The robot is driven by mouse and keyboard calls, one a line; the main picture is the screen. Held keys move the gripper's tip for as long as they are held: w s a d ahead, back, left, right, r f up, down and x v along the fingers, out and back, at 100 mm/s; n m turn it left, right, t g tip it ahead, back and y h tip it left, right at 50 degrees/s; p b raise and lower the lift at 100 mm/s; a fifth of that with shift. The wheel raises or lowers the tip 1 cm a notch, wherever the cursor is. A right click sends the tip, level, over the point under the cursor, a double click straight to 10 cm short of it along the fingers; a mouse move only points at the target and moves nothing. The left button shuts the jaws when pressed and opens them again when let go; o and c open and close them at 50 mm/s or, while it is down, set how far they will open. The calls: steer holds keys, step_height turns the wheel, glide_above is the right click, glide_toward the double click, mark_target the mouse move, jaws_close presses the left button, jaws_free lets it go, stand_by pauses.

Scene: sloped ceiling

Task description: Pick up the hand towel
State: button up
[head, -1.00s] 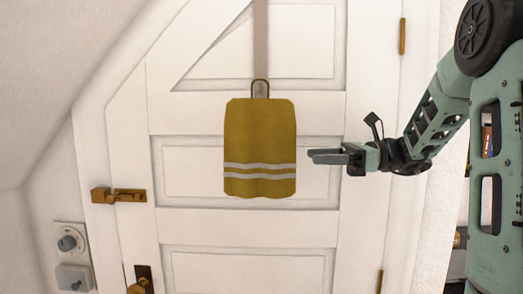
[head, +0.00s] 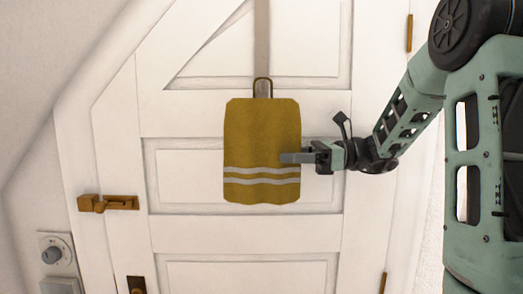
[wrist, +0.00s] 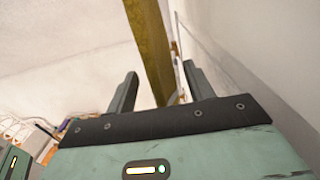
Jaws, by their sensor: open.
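The hand towel (head: 262,130) is mustard yellow with two pale stripes near its bottom. It hangs flat by a loop from a strap on the white door. In the head view my gripper (head: 283,158) overlaps the towel's lower right part, just above the stripes. In the wrist view the towel (wrist: 148,45) shows nearly edge-on, in the gap between the two open fingers of my gripper (wrist: 160,85). Nothing is gripped. I cannot tell how far the towel's edge reaches in between the fingers.
The panelled door (head: 240,230) stands close behind the towel. A brass latch (head: 108,203) and a round wall switch (head: 53,254) are at the left. The sloped ceiling (head: 50,70) cuts in at the upper left. The door surface left of the towel is clear.

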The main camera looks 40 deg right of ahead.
mark_target(277, 154)
steer(key=x, duration=0.3)
steer(key=shift+a+p, duration=0.1)
steer(key=shift+p, duration=0.2)
steer(key=shift+c, duration=0.3)
jaws_close()
